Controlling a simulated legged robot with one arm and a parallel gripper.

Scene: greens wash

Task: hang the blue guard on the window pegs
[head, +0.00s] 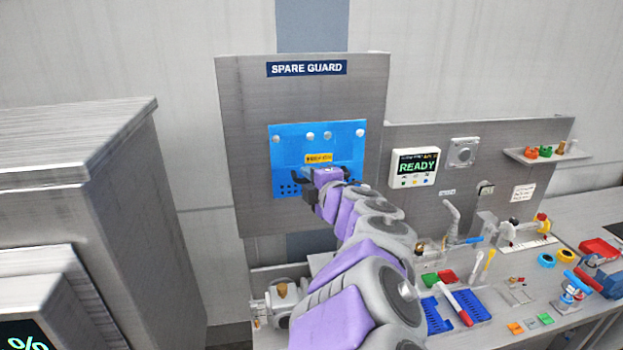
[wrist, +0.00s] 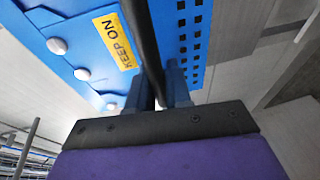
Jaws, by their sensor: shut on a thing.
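The blue guard (head: 290,150) is flat against the grey panel below the "SPARE GUARD" sign. Several round pale pegs (head: 310,135) show along its upper part, and a yellow label sits near its middle. In the wrist view the guard (wrist: 192,40) fills the top, with its "KEEP ON" label and rows of square holes. My gripper (head: 312,180) is at the guard's lower front. In the wrist view my gripper (wrist: 160,88) is shut on a dark bar-like handle across the guard's face. The window pegs cannot be told apart from the pegs on this panel.
The grey panel (head: 235,110) carries the sign. To the right is a bench (head: 480,290) crowded with small tools, trays and fittings, below a "READY" display (head: 414,168). A tall metal cabinet (head: 80,150) stands close on the left.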

